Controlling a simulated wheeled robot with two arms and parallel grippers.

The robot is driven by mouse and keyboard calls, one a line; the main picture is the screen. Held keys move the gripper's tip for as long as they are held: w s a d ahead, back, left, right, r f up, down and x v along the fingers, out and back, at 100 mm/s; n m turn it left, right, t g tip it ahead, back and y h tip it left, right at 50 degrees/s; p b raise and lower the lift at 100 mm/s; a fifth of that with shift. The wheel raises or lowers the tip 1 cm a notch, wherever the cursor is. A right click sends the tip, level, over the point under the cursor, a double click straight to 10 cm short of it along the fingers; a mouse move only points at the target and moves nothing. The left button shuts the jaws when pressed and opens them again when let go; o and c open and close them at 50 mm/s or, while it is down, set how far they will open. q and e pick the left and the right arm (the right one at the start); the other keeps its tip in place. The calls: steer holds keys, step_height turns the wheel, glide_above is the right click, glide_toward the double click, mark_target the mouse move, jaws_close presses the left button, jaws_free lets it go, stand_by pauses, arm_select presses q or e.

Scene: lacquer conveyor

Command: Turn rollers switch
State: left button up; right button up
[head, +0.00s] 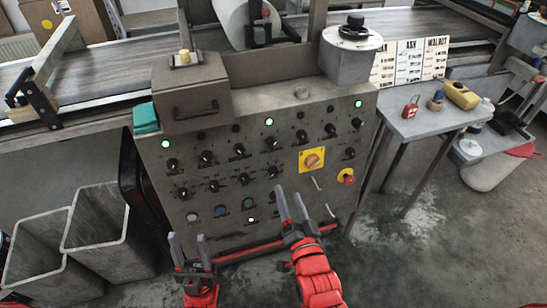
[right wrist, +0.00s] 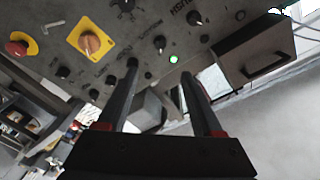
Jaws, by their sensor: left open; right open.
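The grey control panel (head: 235,235) faces me in the head view, with several rows of black knobs. I cannot read which knob is the rollers switch. A large orange rotary switch (head: 312,160) sits on a yellow plate at the right of the panel; it also shows in the right wrist view (right wrist: 90,42). My right gripper (head: 291,191) is open and empty in front of the panel's lower right part. In the right wrist view its open fingers (right wrist: 159,68) point at the panel, apart from the knobs. My left gripper (head: 188,237) is open and empty, low before the panel's left side.
A red knob on a yellow base (head: 346,177) sits right of the orange switch. Green lamps (head: 269,122) glow along the panel's top. Grey bins (head: 95,216) stand at the left. The conveyor (head: 105,72) runs behind.

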steer(key=b, duration=0.4)
glide_toward(273, 147)
steer(key=x, duration=0.9)
steer(key=shift+w, duration=0.1)
jaws_close()
